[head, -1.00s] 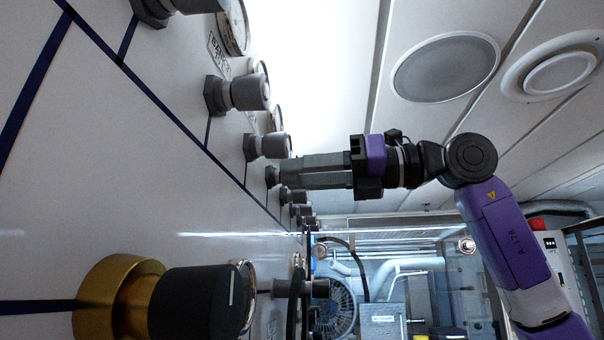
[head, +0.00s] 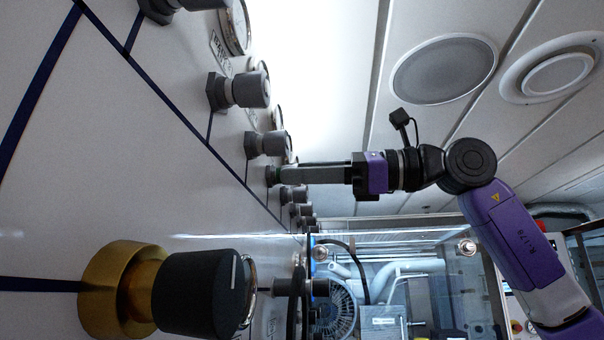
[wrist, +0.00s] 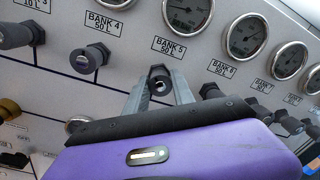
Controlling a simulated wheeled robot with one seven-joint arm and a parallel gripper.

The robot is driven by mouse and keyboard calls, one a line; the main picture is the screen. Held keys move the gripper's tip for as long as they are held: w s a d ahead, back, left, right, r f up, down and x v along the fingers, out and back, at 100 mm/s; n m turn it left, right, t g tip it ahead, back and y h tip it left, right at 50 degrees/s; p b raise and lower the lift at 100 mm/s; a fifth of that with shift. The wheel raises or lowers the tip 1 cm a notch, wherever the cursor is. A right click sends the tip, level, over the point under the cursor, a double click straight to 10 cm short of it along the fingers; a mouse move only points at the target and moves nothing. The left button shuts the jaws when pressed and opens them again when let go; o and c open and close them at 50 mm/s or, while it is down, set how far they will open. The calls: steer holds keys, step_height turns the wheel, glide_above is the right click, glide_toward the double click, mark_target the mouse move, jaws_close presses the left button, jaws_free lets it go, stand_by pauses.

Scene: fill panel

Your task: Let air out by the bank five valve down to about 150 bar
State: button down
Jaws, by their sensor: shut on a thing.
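The bank five valve (wrist: 160,82) is a small dark knob under the "BANK 5 50 L" label (wrist: 169,47) in the wrist view. My gripper (wrist: 160,92) has one finger on each side of it and is shut on it. In the head view, my gripper (head: 284,175) reaches left to the panel, its fingertips at the valve (head: 271,175), which they partly hide. A round gauge (wrist: 188,14) sits above the label, cut by the top edge; I cannot read its value.
The bank 4 valve (wrist: 90,58) stands to the left and the bank 6 valve (wrist: 211,91) to the right, close to my fingers. A large black knob on a brass base (head: 122,290) juts out low on the panel (head: 130,190).

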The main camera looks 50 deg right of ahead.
steer(key=n, duration=0.6)
steer(key=shift+f, duration=0.1)
steer(key=shift+a+n, duration=0.1)
steer(key=shift+n, duration=0.3)
steer(key=c, duration=1.1)
jaws_free()
steer(key=shift+s, duration=0.15)
steer(key=shift+b+v, duration=1.15)
steer(key=shift+v, duration=2.75)
